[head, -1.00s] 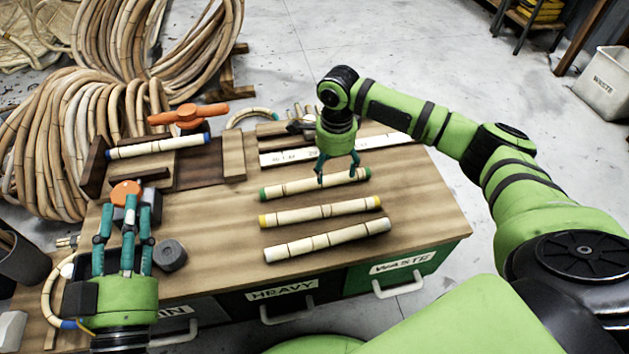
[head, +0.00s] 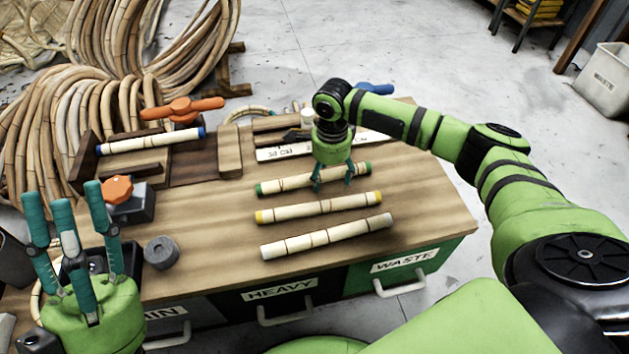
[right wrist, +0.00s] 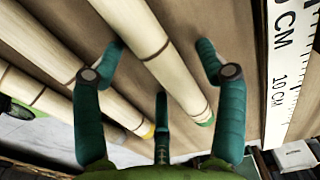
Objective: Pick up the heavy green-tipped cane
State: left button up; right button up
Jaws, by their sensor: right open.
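The green-tipped cane (head: 290,184) lies on the workbench, the farthest of three canes in a row. My right gripper (head: 331,187) is open above it, its fingers reaching down on both sides of the cane. In the right wrist view the cane (right wrist: 150,45) runs between the open fingers (right wrist: 160,85), its green tip near the palm side. Whether any finger touches it, I cannot tell. My left gripper (head: 75,225) is at the lower left, fingers spread and empty.
A yellow-tipped cane (head: 315,208) and a grey-tipped cane (head: 320,238) lie nearer the front. A blue-tipped cane (head: 150,141) rests in the wooden jig. A ruler (head: 285,151) lies behind. Drawers labelled HEAVY (head: 279,290) and WASTE (head: 405,261) are shut.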

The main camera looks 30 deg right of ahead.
jog(key=shift+c, duration=0.4)
jog(key=c, duration=1.2)
jog(key=shift+c, duration=0.2)
